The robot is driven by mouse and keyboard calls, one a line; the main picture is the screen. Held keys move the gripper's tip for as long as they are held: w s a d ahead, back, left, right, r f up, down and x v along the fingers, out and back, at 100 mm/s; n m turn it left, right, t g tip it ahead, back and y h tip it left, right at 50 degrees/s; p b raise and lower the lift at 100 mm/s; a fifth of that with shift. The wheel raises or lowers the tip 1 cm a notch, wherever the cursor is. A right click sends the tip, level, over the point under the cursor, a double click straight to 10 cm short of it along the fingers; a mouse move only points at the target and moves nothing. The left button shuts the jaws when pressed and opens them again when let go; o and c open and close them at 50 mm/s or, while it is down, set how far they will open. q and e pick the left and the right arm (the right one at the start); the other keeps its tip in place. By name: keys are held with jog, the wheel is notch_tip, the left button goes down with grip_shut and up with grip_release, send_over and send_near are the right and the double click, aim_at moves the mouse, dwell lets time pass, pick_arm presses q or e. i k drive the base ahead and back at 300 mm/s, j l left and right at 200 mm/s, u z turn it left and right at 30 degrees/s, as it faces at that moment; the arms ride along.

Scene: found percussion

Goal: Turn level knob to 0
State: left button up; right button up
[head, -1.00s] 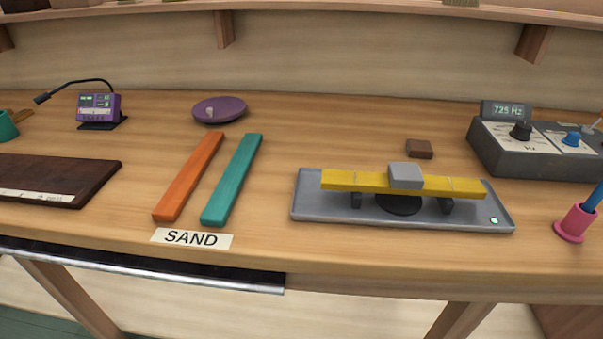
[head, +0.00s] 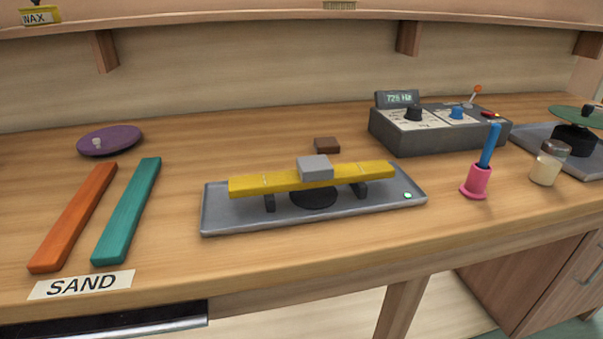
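A dark grey control box (head: 440,136) stands at the back right of the bench in the head view. It has a black knob (head: 414,113) on its left panel and a blue knob (head: 457,112) on its right panel. The panel print is too small to read, so I cannot tell which is the level knob or where it points. A display (head: 398,98) on the box reads about 725 Hz. An orange-tipped lever (head: 476,91) rises at its back. Neither of my grippers is in view.
A yellow bar (head: 250,184) with a grey block (head: 315,167) sits over a grey tray (head: 225,222) in front. A pink holder (head: 476,182) with a blue stick (head: 489,146), a jar (head: 549,163) and a green disc (head: 578,117) are right. Orange (head: 75,217) and teal (head: 127,211) bars lie left.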

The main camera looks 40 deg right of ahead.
aim_at(457, 113)
jog(key=z, duration=2.1)
